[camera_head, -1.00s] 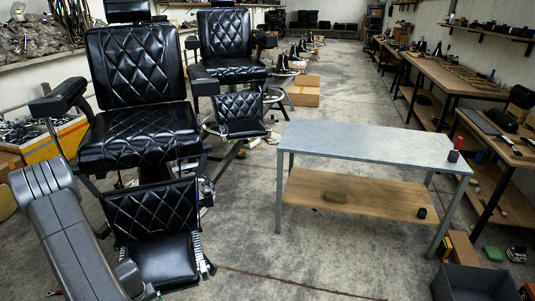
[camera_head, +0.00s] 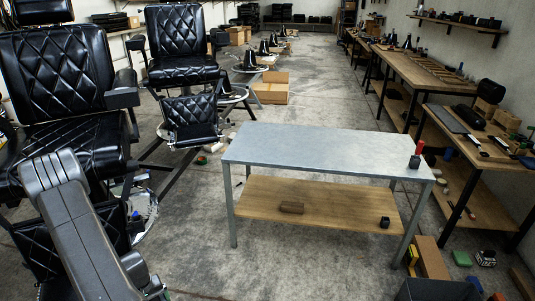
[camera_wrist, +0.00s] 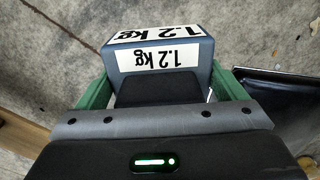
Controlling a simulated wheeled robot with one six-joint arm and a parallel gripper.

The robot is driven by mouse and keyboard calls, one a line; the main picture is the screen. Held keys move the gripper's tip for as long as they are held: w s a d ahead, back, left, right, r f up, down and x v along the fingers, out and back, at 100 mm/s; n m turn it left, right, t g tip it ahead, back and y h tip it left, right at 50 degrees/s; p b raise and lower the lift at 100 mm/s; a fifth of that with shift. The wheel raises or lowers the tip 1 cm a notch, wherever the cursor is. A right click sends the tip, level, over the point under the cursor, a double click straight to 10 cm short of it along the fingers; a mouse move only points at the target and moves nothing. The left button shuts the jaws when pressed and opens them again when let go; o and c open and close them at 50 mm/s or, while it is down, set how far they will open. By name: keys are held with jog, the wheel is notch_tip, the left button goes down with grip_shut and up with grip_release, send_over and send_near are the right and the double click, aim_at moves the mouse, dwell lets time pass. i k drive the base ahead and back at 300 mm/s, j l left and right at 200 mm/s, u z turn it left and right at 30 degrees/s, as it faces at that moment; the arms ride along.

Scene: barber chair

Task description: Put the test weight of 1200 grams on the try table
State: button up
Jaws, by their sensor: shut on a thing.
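The test weight (camera_wrist: 165,45) is a blue-grey block with white "1.2 kg" labels, upside down in the wrist view. My gripper (camera_wrist: 163,84) is shut on it, with a green finger at each side. The table that looks like the try table (camera_head: 320,153) stands in the middle of the head view, with a grey top and a wooden lower shelf (camera_head: 330,207). Most of its top is bare. The head view shows my arm at the lower left, left of the table, but my gripper and the weight are not visible there.
Black barber chairs (camera_head: 60,85) stand left, workbenches (camera_head: 415,75) right.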

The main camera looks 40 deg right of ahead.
aim_at(325, 145)
jog(key=l+z, duration=0.1)
jog(key=l, duration=0.5)
jog(key=i+l, duration=0.15)
jog(key=l, duration=0.4)
jog(key=i+l+z, duration=0.15)
jog(key=l, duration=0.45)
